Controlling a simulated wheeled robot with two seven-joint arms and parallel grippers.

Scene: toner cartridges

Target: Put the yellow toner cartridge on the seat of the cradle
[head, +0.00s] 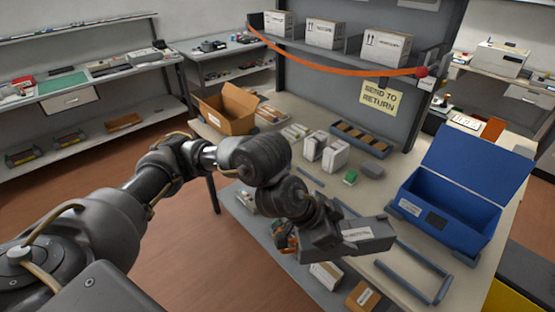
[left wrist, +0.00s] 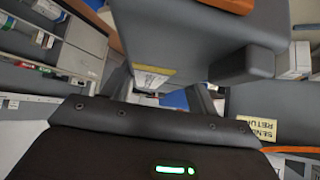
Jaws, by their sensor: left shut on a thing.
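My left gripper (head: 322,236) is shut on a dark grey, box-like cartridge (head: 368,236) with a pale label. It holds the cartridge near the front of the table, left of a blue-grey frame (head: 436,293). In the left wrist view the cartridge (left wrist: 190,38) fills the top middle, with an orange part at its top edge and a pale yellowish label on its side. The fingers reach its lower end there. I cannot tell which thing is the cradle, and its seat is not clearly seen. My right gripper is not in view.
An open blue box (head: 450,200) stands on the table's right. An open cardboard box (head: 228,108) stands at its far left. White boxes (head: 335,154), a green item (head: 350,177) and a divided tray (head: 362,138) lie between. A shelf (head: 350,58) with an orange strip rises behind.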

